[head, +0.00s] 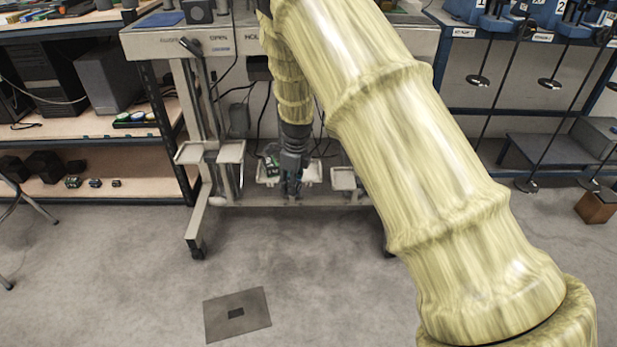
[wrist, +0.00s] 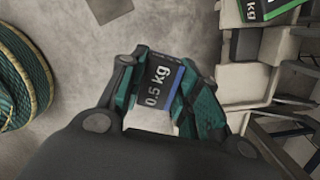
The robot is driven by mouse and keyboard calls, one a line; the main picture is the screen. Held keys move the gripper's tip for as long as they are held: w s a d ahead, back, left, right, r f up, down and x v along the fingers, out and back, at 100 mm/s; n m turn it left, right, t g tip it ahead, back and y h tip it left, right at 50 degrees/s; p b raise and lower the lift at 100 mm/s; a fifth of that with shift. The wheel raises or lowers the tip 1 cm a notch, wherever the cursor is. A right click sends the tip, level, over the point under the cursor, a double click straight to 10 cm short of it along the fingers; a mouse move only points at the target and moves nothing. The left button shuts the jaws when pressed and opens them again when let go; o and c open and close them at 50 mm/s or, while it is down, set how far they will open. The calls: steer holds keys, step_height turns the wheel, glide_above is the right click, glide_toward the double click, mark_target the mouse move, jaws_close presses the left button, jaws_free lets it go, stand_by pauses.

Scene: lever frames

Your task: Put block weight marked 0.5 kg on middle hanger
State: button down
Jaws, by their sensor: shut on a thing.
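In the wrist view my gripper (wrist: 160,78) is shut on a dark block weight with a blue stripe, marked 0.5 kg (wrist: 157,84). In the head view my gripper (head: 293,186) is low in front of the middle hanger (head: 313,170) and partly hides it. The block is hard to make out there. A green-labelled block (head: 272,163) appears on the middle hanger, left of my gripper. In the wrist view a green-labelled block (wrist: 272,8) sits in a light tray (wrist: 240,80) right of the held block. Whether the held block touches a tray I cannot tell.
The left hanger (head: 210,152) and right hanger (head: 345,180) flank the middle one under the lever frame (head: 190,45). Shelves (head: 90,183) stand at left, and a blue-framed rack (head: 520,112) at right. A flat plate (head: 237,313) lies on open floor.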

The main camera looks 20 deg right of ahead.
steer(key=b, duration=0.5)
glide_above(307, 171)
steer(key=shift+s+d+f, duration=0.1)
steer(key=shift+d+f, duration=0.2)
steer(key=shift+f, duration=0.5)
step_height(307, 171, down, 4)
steer(key=shift+r+b, duration=0.25)
steer(key=shift+b, duration=0.85)
steer(key=shift+r, duration=0.1)
steer(key=shift+s, duration=0.1)
steer(key=c, duration=1)
jaws_free()
steer(key=shift+c, duration=0.2)
steer(key=shift+a, duration=0.1)
step_height(307, 171, up, 7)
steer(key=p, duration=0.3)
steer(key=shift+s+d+r, duration=0.2)
steer(key=shift+s+d, duration=0.1)
steer(key=shift+d, duration=0.1)
